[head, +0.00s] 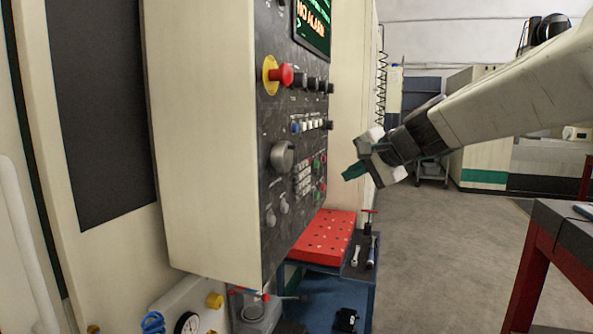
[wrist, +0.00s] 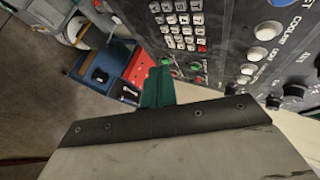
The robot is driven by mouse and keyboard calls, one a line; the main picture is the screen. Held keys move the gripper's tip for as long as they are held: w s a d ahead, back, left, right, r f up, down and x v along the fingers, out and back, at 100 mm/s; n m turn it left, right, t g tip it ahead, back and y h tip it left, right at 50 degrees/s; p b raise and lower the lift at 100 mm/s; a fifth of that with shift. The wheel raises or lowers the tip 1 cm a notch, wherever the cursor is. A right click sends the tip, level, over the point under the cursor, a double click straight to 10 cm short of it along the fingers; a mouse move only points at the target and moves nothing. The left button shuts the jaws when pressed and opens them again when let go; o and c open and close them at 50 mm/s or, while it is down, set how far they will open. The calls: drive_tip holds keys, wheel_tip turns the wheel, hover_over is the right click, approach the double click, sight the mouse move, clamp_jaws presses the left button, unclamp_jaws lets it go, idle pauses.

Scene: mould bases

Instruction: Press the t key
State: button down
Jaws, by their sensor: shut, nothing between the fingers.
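The key block (head: 304,178), rows of small pale keys, is on the dark control panel of the machine. In the wrist view the teal fingers (wrist: 157,87) point up the picture, below and left of the key block.
A red emergency button (head: 285,75), a large grey knob (head: 283,156) and several smaller knobs stick out of the panel. Below is a red perforated block (head: 326,236) on a blue cart (head: 328,277) with tools. A red-framed table (head: 540,255) stands right; floor between is clear.

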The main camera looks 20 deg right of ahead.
sight(296, 169)
drive_tip(key=shift+w+d+r, duration=0.1)
drive_tip(key=shift+d, duration=0.05)
drive_tip(key=w+a, duration=0.5)
drive_tip(key=a, duration=0.2)
drive_tip(key=shift+a, duration=0.2)
idle(0.4)
drive_tip(key=shift+a, duration=0.1)
idle(1.9)
drive_tip(key=shift+w+a, duration=0.2)
drive_tip(key=shift+a, duration=0.05)
drive_tip(key=shift+w+a, duration=0.2)
drive_tip(key=shift+a, duration=0.1)
idle(0.7)
drive_tip(key=shift+d, duration=0.1)
drive_tip(key=shift+s+d, duration=0.45)
drive_tip(key=shift+d, duration=0.1)
